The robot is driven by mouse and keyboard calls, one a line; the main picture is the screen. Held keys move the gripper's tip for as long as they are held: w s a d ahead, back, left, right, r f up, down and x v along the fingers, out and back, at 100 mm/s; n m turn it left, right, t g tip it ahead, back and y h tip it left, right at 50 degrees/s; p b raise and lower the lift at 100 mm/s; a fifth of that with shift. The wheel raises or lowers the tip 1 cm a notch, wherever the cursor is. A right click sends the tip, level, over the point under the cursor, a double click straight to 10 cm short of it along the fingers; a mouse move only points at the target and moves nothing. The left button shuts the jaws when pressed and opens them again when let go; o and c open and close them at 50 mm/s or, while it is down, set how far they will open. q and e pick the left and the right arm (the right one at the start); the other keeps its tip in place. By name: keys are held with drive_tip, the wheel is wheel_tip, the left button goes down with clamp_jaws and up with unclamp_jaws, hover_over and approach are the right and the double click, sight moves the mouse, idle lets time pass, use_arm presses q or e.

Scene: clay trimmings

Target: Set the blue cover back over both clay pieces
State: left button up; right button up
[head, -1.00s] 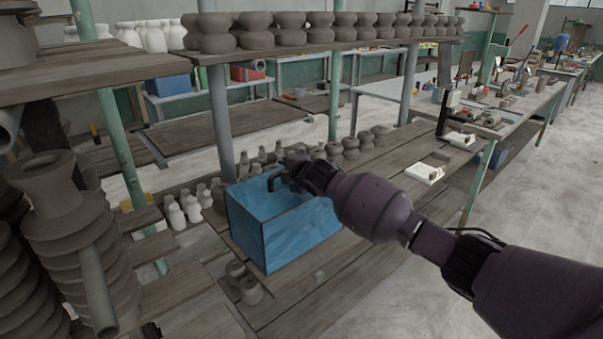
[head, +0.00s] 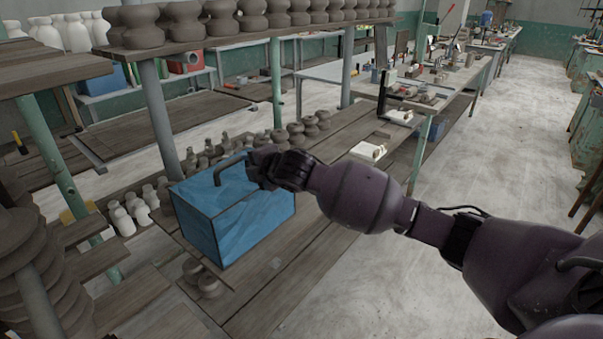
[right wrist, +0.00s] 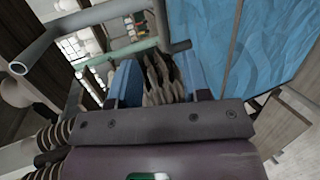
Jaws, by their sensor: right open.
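The blue cover (head: 245,222) is a box shape standing upright on the wooden bench. It also shows at the upper right of the right wrist view (right wrist: 275,40). My right gripper (head: 252,165) is open at the cover's top, near its far edge. A dark curved piece reaches from the gripper down to the cover's top; I cannot tell whether it is a finger or a handle, or whether it touches. My left gripper is out of view.
The wooden bench (head: 300,262) has free room right of the cover. Small clay pots (head: 295,135) line its back. A grey post (head: 160,120) rises behind the cover to a shelf of pots (head: 185,20). A pale block (head: 368,151) lies farther along.

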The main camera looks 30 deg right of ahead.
drive_tip(key=s+f+m+g, duration=0.1)
drive_tip(key=s+f+m, duration=1.3)
drive_tip(key=s+f, duration=1.05)
drive_tip(key=s+d+f+m+h, duration=0.1)
drive_tip(key=s+f+m, duration=0.1)
drive_tip(key=s, duration=0.4)
drive_tip(key=s+d+f+m+g+h, duration=0.1)
drive_tip(key=s+f+m, duration=0.2)
drive_tip(key=s, duration=0.3)
drive_tip(key=shift+s+d+m+h, duration=0.15)
drive_tip(key=shift+s+m+h, duration=0.2)
drive_tip(key=shift+m+h, duration=0.05)
